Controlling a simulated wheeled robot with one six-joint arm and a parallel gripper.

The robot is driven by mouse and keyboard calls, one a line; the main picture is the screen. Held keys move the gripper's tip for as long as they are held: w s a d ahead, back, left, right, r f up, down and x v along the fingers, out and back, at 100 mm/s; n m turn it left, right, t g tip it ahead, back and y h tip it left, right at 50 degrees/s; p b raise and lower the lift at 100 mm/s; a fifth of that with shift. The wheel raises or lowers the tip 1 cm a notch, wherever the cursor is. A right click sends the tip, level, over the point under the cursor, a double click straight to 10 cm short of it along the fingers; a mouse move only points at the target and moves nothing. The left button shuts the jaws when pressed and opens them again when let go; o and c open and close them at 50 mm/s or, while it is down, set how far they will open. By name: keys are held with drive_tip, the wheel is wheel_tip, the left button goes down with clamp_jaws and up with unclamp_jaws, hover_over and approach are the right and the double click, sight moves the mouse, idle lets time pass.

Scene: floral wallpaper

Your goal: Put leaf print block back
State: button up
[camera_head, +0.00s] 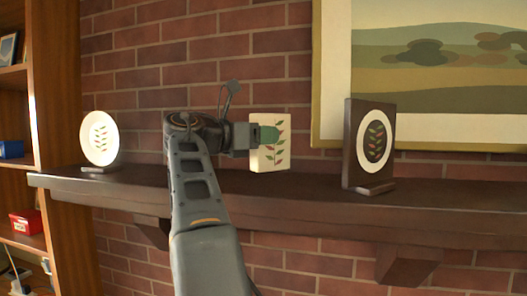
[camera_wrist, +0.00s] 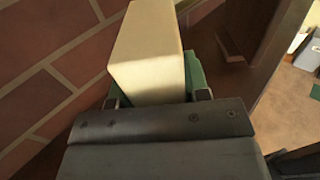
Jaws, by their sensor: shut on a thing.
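The leaf print block (camera_head: 266,162) is a cream, upright rectangular block with green and red leaves on its face. My gripper (camera_head: 265,136) reaches it from the left, with a green finger across its front. My gripper is shut on the block. In the wrist view, the plain cream sides of the block (camera_wrist: 147,55) rise between the green-padded fingers. The block's lower edge is near the top of the dark wooden shelf (camera_head: 310,191); I cannot tell whether it touches the shelf.
A round leaf print plate (camera_head: 99,138) stands on the shelf at the left. A framed landscape picture (camera_head: 420,134) hangs behind on the brick wall. A wooden bookcase (camera_head: 60,150) is at the far left.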

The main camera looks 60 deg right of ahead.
sight(261, 148)
drive_tip(key=shift+f, duration=1.5)
drive_tip(key=shift+f+b, duration=0.1)
drive_tip(key=shift+b, duration=0.2)
drive_tip(key=shift+f, duration=0.15)
drive_tip(key=o, duration=1.1)
drive_tip(key=shift+r, duration=0.35)
drive_tip(key=shift+w+a+f, duration=0.1)
drive_tip(key=shift+w+a, duration=0.1)
drive_tip(key=shift+a, duration=0.1)
drive_tip(key=b+v, duration=0.1)
drive_tip(key=v, duration=1)
drive_tip(key=shift+w+a, duration=0.1)
drive_tip(key=shift+a, duration=0.05)
